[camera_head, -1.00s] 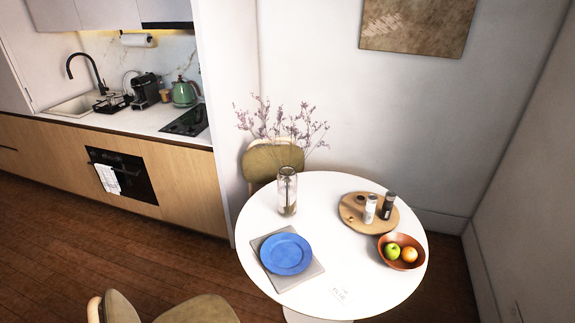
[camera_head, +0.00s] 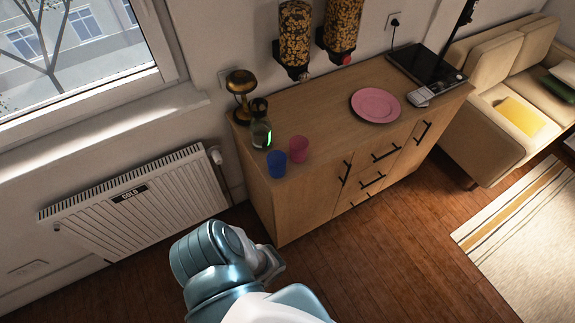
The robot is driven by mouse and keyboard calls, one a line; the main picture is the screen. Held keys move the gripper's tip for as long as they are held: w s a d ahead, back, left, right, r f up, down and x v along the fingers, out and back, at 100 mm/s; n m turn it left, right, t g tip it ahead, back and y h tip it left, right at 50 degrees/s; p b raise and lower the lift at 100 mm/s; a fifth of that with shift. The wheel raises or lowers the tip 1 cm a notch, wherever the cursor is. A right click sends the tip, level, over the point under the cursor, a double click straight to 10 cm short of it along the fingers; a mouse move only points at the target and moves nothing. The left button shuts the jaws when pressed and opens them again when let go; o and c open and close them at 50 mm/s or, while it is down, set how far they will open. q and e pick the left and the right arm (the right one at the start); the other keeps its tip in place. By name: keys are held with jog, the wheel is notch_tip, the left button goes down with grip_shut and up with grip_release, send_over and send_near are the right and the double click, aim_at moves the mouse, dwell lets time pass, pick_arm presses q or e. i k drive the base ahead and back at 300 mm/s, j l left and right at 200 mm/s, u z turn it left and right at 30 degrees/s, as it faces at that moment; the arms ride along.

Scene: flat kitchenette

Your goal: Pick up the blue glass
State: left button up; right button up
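The blue glass (camera_head: 277,164) stands upright on the near left end of the wooden sideboard (camera_head: 325,125). A pink glass (camera_head: 299,149) stands close to its right, and a dark bottle or carafe (camera_head: 261,133) with a green light stands just behind it. Part of my teal and white arm shows at the bottom, below and in front of the sideboard, well apart from the glass. I cannot make out fingertips of either gripper. Nothing covers the blue glass.
A gold lamp-like object (camera_head: 241,86) stands at the sideboard's back left corner. A pink plate (camera_head: 375,105) lies farther right. Two cereal dispensers (camera_head: 294,35) hang above. A radiator (camera_head: 135,200) is left of the sideboard. The wooden floor in front is clear.

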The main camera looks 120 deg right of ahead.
aim_at(277, 160)
jog(key=z, duration=3.8)
